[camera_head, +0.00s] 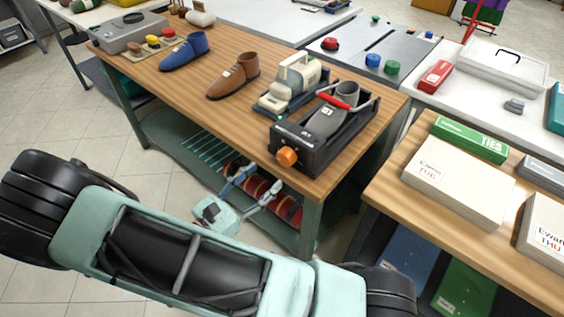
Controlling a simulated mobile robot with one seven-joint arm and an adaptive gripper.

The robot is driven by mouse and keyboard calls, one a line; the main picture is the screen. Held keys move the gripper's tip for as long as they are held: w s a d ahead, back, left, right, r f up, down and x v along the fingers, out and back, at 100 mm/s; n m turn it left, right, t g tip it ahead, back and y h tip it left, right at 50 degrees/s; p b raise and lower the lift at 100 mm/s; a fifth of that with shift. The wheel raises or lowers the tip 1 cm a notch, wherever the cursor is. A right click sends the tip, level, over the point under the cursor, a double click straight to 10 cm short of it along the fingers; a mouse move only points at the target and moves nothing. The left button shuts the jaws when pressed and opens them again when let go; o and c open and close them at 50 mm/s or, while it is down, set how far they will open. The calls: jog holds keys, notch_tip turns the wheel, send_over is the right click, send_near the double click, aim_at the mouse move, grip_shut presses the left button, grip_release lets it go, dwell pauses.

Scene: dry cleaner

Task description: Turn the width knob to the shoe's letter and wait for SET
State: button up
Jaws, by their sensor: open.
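A black shoe-stretching device (298,152) stands near the front right corner of the wooden workbench (200,115). An orange knob (287,157) sits on its front face, below small white markings too small to read. A grey shoe-shaped form (328,118) lies in the device under a red-gripped handle (337,101). A blue shoe (186,52) and a brown shoe (233,77) stand further left; no letter is readable on either. My gripper (267,174) is open and empty, in front of the bench's lower shelf, below and left of the knob, apart from it.
A grey box (130,33) and coloured buttons (153,41) are at the bench's far left. A second wooden table (480,250) with boxes is at right. Red rolls (283,205) lie on the lower shelf.

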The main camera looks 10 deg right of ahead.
aim_at(283, 161)
jog(key=x, duration=0.8)
jog(key=shift+w+d, duration=0.1)
jog(key=c, duration=1.2)
jog(key=shift+o, duration=0.2)
